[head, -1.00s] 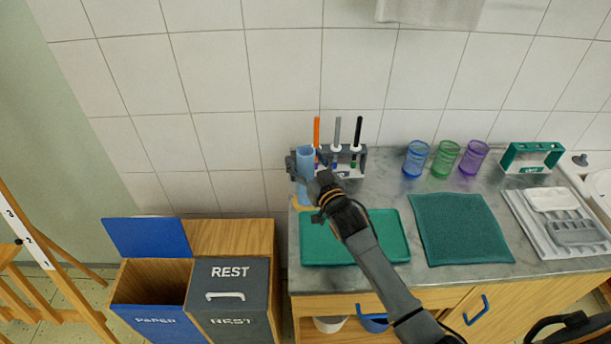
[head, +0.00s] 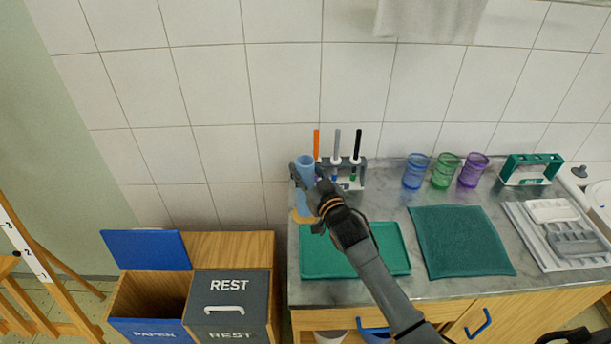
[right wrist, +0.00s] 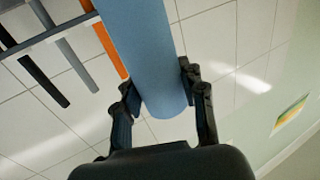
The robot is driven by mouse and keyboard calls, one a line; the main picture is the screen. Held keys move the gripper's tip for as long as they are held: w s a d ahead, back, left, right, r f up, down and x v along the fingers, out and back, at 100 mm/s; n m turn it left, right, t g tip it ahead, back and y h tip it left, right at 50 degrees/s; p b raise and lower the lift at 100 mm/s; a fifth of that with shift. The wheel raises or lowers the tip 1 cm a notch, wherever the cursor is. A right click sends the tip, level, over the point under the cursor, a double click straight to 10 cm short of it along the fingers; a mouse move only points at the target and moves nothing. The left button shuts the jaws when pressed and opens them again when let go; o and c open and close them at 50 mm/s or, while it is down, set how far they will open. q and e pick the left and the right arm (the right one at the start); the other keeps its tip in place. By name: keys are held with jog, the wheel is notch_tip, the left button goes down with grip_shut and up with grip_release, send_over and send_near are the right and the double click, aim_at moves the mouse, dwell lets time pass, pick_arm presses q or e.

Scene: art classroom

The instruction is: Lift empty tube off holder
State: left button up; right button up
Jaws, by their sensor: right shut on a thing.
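The blue tube (head: 304,163) stands upright near the left end of the counter. My right gripper (head: 309,180) is shut on the tube, with a finger on each side. The right wrist view also shows the tube (right wrist: 148,50) between the two fingers (right wrist: 160,95), its near end clear of other things. A tan holder base (head: 301,217) shows below the tube at the counter's left edge. Whether the tube's lower end still touches the holder is hard to tell.
A rack (head: 359,174) with orange, grey and black brushes is close behind and right of the tube. A green tray (head: 330,262) lies in front. Bins (head: 230,290) stand left of the counter.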

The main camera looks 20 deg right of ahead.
notch_tip(320, 180, up, 17)
jog(key=b, duration=0.1)
dwell(0.4)
